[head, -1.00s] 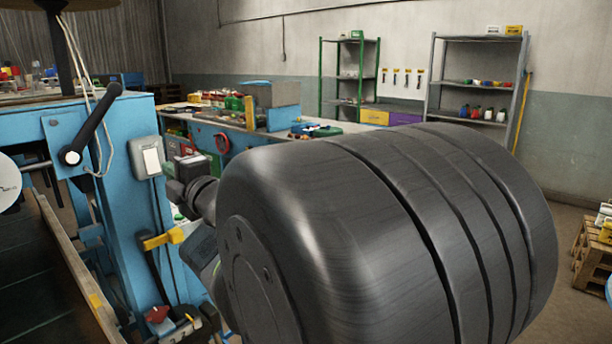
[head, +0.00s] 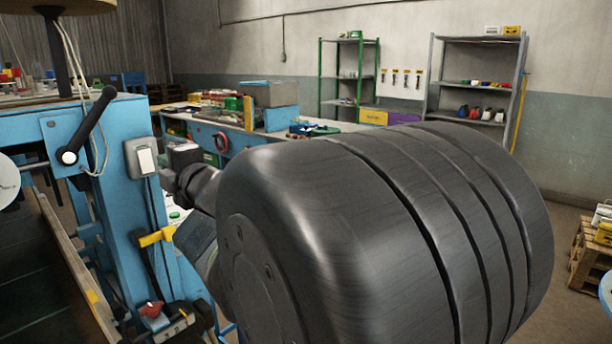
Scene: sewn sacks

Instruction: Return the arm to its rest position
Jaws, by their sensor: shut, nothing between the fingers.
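My own arm fills the middle and right of the head view as a large dark grey rounded link with ring grooves. Smaller dark parts of my arm show past its left side, close in the picture to the blue machine frame (head: 127,200). I cannot tell whether they touch it. My gripper's fingers are not visible, and the big link hides much of what lies behind it.
The blue frame has a black lever (head: 90,125), a grey switch box (head: 141,158) and a yellow handle (head: 157,236). Behind are a cluttered workbench (head: 240,135), a green shelf (head: 321,90) and a grey shelf (head: 430,80). Wooden pallets (head: 588,262) stand right.

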